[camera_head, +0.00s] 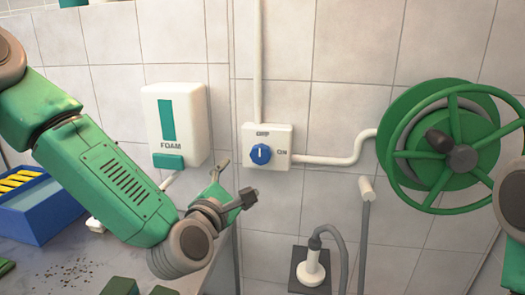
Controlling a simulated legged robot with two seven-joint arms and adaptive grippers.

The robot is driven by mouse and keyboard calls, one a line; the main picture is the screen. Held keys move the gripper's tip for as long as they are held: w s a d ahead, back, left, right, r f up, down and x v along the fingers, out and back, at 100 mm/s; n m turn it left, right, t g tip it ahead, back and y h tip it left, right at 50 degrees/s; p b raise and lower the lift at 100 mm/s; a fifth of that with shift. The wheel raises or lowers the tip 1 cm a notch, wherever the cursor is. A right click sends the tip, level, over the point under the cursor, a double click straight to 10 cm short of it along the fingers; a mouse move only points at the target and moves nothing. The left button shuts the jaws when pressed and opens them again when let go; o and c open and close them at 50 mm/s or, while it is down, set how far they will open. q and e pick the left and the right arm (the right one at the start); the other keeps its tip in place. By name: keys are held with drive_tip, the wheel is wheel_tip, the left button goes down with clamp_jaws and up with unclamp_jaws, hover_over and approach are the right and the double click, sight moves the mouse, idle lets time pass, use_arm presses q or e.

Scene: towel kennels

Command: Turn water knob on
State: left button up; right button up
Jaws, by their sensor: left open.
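The blue water knob (261,154) sits on a white control box (283,148) on the tiled wall. Its white mark points up toward the upper label, which seems to read OFF; an ON label is at its right. My left gripper (238,181) is open and empty, just below and left of the knob, with its fingers spread and apart from it. Part of my right arm shows at the right edge; its gripper is out of view.
A white foam dispenser (187,115) hangs left of the box. A green hose reel (447,150) is at the right, joined to the box by a white pipe (335,160). A blue bin (40,207) stands on the counter (75,262). A nozzle (312,268) is below.

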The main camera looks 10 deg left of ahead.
use_arm(q)
drive_tip(key=p, duration=0.1)
approach(259, 158)
drive_tip(key=w+d, duration=0.1)
drive_tip(key=w, duration=0.3)
drive_tip(key=w+p, duration=0.1)
drive_tip(key=w, duration=0.4)
drive_tip(key=shift+w+a+r, duration=0.1)
drive_tip(key=shift+w+a, duration=0.2)
drive_tip(key=shift+w, duration=0.1)
drive_tip(key=shift+w+d+p, duration=0.3)
drive_tip(key=shift+w+d, duration=0.05)
drive_tip(key=shift+d, duration=0.05)
drive_tip(key=shift+w+d, duration=0.15)
drive_tip(key=shift+d, duration=0.3)
drive_tip(key=shift+a, duration=0.2)
drive_tip(key=c, duration=1.1)
drive_tip(key=shift+a, duration=0.2)
drive_tip(key=shift+c, duration=0.3)
use_arm(e)
drive_tip(key=shift+s+d+r, duration=0.1)
drive_tip(key=shift+d+r, duration=0.1)
drive_tip(key=shift+r, duration=0.45)
drive_tip(key=shift+s+d+r, duration=0.1)
drive_tip(key=shift+d+r, duration=0.05)
drive_tip(key=shift+r, duration=0.45)
